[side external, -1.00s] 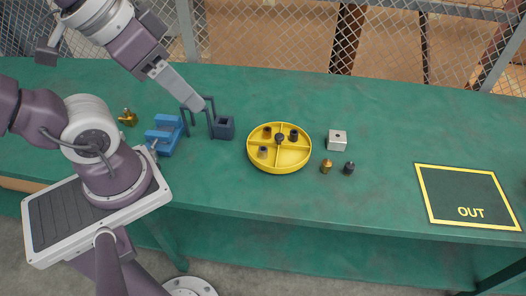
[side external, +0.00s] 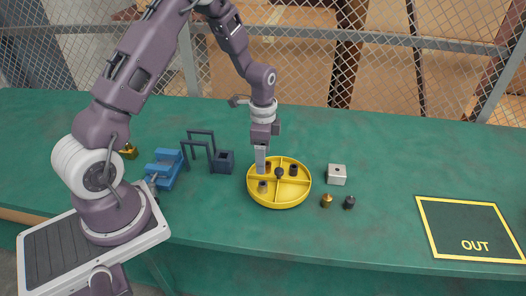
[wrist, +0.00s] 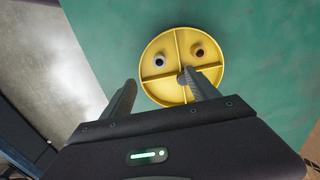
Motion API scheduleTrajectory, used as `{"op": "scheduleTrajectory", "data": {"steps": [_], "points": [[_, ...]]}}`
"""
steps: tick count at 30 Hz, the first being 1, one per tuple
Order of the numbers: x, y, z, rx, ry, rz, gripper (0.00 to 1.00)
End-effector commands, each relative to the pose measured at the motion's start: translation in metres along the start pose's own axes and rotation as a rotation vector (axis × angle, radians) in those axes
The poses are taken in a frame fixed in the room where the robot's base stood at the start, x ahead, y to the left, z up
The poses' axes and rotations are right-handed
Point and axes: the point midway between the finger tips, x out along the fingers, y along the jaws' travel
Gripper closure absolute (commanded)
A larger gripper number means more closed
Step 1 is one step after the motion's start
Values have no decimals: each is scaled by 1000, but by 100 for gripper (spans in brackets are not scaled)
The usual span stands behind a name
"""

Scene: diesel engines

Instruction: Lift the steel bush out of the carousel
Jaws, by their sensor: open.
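The yellow carousel (side external: 279,203) is a round dish with four compartments and a dark centre knob (side external: 279,173). A brown bush (wrist: 199,52) stands in the back-left compartment, partly behind my gripper in the side view. A dark bush (side external: 293,170) is in the back-right one. My gripper (side external: 261,172) points down over the carousel's left part, open and empty. Its exact height is unclear.
A grey block (side external: 336,175), a brass part (side external: 326,201) and a dark part (side external: 349,202) stand right of the carousel. A blue vise (side external: 164,168) and a dark square holder (side external: 223,162) stand left. The OUT mat (side external: 467,228) lies far right, with clear bench before it.

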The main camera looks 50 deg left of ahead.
Motion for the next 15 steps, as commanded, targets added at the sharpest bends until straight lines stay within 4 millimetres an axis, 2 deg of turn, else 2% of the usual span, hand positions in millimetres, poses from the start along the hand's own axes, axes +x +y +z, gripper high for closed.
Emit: {"op": "scheduleTrajectory", "data": {"steps": [15], "points": [[68,1,0,-2,-2,3,31]]}}
